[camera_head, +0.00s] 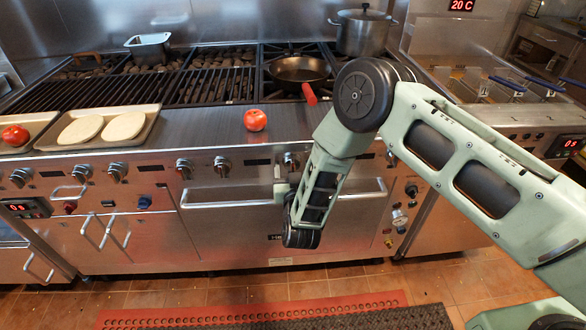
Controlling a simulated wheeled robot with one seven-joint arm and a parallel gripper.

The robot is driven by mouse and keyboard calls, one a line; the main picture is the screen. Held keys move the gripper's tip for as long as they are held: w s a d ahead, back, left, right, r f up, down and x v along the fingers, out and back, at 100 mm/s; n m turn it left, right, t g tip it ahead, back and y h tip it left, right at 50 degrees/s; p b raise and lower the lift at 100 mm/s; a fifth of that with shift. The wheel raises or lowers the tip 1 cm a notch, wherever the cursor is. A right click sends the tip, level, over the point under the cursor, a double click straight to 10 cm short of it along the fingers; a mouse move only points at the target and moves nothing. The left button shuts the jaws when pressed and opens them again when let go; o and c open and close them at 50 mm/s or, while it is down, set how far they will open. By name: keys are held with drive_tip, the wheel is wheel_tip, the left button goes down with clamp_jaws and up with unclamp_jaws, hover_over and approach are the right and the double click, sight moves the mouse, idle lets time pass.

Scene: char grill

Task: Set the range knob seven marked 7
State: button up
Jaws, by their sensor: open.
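A row of silver range knobs runs along the front panel of the steel range. One knob (222,166) is left of my arm, and another knob (291,161) sits just above my gripper (280,187). A further knob (391,158) shows right of my forearm. The number marks are too small to read, so I cannot tell which knob is marked 7. My forearm covers part of the panel and may hide a knob. My gripper is open, small in view and partly covered by my wrist, in front of the oven handle's height. Contact with a knob cannot be made out.
The oven handle (235,202) sticks out below the knobs. A tomato (255,120) lies on the range's front ledge. A pan (299,70) with a red handle and a lidded pot (362,32) stand behind. A tray (148,112) holds flat breads. The floor in front is clear except for mats (250,312).

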drive_tip(key=c, duration=1)
drive_tip(key=shift+n, duration=0.3)
drive_tip(key=n+b, duration=0.1)
drive_tip(key=n, duration=0.3)
drive_tip(key=shift+b, duration=0.35)
drive_tip(key=shift+n+b, duration=0.5)
drive_tip(key=shift+n, duration=1.5)
drive_tip(key=o, duration=1)
